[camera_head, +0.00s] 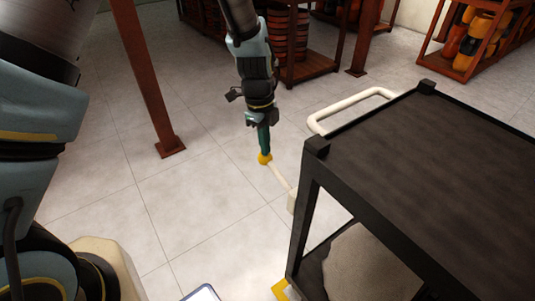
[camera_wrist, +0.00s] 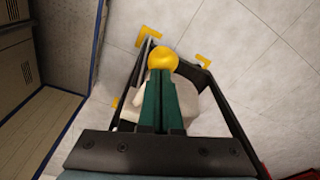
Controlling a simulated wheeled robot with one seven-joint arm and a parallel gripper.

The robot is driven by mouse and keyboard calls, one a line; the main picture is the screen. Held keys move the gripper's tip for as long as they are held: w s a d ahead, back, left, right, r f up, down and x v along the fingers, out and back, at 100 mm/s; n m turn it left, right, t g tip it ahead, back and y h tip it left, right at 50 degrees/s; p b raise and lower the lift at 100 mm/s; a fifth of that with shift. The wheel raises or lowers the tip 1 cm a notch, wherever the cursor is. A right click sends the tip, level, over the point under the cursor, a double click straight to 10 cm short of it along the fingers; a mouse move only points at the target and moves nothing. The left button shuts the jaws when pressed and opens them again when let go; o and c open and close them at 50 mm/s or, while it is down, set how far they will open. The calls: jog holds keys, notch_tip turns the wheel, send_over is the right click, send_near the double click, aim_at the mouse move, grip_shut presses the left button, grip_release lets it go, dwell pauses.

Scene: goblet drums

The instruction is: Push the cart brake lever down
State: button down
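The brake lever (camera_head: 278,176) is a pale bar with a yellow ball knob (camera_head: 265,158) at its end. It sticks out to the left from a pale block (camera_head: 292,201) on the side of the black cart (camera_head: 440,160), its knob end higher than its base. My gripper (camera_head: 264,149) points down, right above the knob. In the wrist view, the green fingers (camera_wrist: 161,78) lie side by side, shut, with the knob (camera_wrist: 162,60) just beyond their tips. They seem to touch the knob or nearly so; I cannot tell which. The fingers hide most of the lever there.
The cart has a white push handle (camera_head: 345,108) at its far end and a pale sack-like load (camera_head: 365,265) on its lower shelf. Yellow corner marks (camera_head: 281,290) lie on the tiled floor. A rust-red post (camera_head: 147,80) stands to the left; drum racks (camera_head: 305,45) stand behind.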

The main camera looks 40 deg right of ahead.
notch_tip(320, 180, down, 3)
jog(key=shift+f+b, duration=0.1)
jog(key=shift+b, duration=0.7)
jog(key=shift+w+a+r+p, duration=0.25)
jog(key=shift+w+r, duration=0.05)
jog(key=shift+w, duration=0.4)
jog(key=shift+w+a+r+p, duration=0.2)
jog(key=shift+w+r, duration=0.1)
jog(key=shift+w, duration=0.4)
jog(key=shift+r, duration=0.1)
notch_tip(320, 180, up, 11)
jog(key=w, duration=0.1)
jog(key=shift+a+f+b, duration=0.2)
jog(key=shift+b, duration=0.25)
